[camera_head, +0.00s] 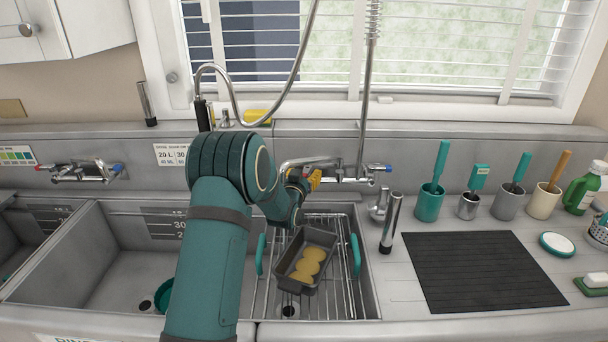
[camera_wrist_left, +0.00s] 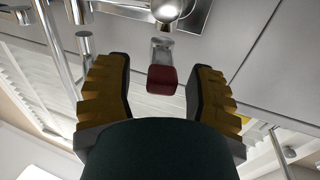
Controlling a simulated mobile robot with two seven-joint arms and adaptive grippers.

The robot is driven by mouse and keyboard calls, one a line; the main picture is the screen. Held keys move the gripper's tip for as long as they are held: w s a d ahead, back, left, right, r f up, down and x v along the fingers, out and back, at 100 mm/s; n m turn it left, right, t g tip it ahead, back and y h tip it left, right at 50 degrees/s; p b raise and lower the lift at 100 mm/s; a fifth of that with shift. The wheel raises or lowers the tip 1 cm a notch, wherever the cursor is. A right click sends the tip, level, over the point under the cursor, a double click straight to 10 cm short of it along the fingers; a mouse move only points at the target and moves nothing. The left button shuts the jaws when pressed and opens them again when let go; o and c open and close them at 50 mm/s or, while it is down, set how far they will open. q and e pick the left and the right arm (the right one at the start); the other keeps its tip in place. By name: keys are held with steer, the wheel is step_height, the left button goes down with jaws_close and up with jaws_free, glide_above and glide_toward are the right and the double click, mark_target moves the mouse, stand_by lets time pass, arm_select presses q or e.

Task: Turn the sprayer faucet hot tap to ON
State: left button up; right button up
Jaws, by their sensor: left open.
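The sprayer faucet (camera_head: 345,179) is a chrome wall fixture with a tall riser and coil above the right basin. The red-ended hot tap (camera_wrist_left: 161,80) shows in the left wrist view, between my left gripper's two fingers, with a gap on each side. In the head view my gripper hides this tap. My left gripper (camera_head: 313,181) is open at the left end of the faucet; its yellow ridged fingers also show in the left wrist view (camera_wrist_left: 161,68). My right gripper is in neither view.
A wire rack (camera_head: 346,278) with a dark tray (camera_head: 325,240) of yellow-brown pieces sits in the right basin. Another faucet (camera_head: 85,172) is at the left. A black mat (camera_head: 482,270) and several utensil cups, including a teal one (camera_head: 429,205), stand right of the basin.

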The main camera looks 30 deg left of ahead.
arm_select(q)
jaws_close()
steer(key=shift+d+n+g+y+b, duration=0.3)
steer(key=shift+n+y+b, duration=0.2)
steer(key=shift+y+b, duration=0.35)
steer(key=shift+w+d+n+y+b, duration=0.1)
steer(key=shift+w+n+y+b, duration=0.05)
steer(key=shift+n+y+b, duration=0.35)
steer(key=shift+w+d+r+n+g+y+b, duration=0.15)
steer(key=shift+n+g+y, duration=0.15)
steer(key=shift+g+y, duration=0.15)
steer(key=shift+d+f+n+g+y+b, duration=0.1)
steer(key=shift+n+g+y+b, duration=0.05)
steer(key=shift+n+g+y, duration=0.3)
jaws_free()
